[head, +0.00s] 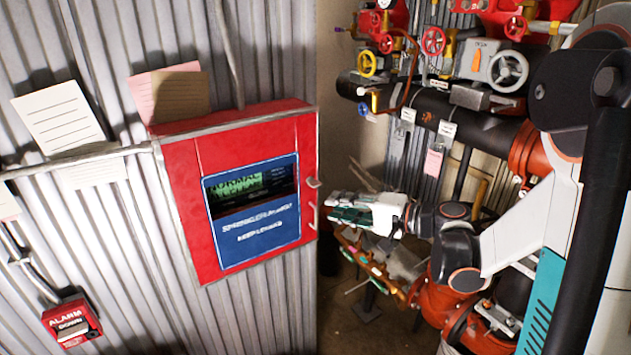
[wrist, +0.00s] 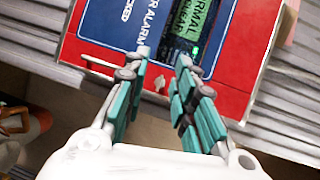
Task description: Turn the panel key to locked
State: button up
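The red alarm panel (head: 182,200) is on the corrugated wall, with a blue face and a lit green screen. A small silver key (head: 314,183) sticks out at its right edge, above a metal handle (head: 313,214). My gripper (head: 332,207) is just right of that edge. In the wrist view, my gripper (wrist: 163,57) is open, its teal-padded fingers apart and pointing at the panel (wrist: 259,30). The key (wrist: 160,83) appears between the fingers, with no visible contact. The handle (wrist: 98,65) lies left of the fingers. The key's exact angle is hard to read.
A red alarm box (head: 72,322) is low on the wall at left. Paper notes (head: 58,117) are stuck above and left of the panel. Pipes with valve wheels (head: 508,69) crowd the right, behind my arm. Floor shows below my gripper.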

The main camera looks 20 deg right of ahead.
aim_at(309, 182)
jog(key=d+m+t, duration=0.2)
jog(key=d, duration=0.5)
jog(key=b+x, duration=0.1)
jog(key=x, duration=1.3)
jog(key=shift+a+r, duration=0.15)
jog(key=shift+r, duration=0.05)
grip_shut()
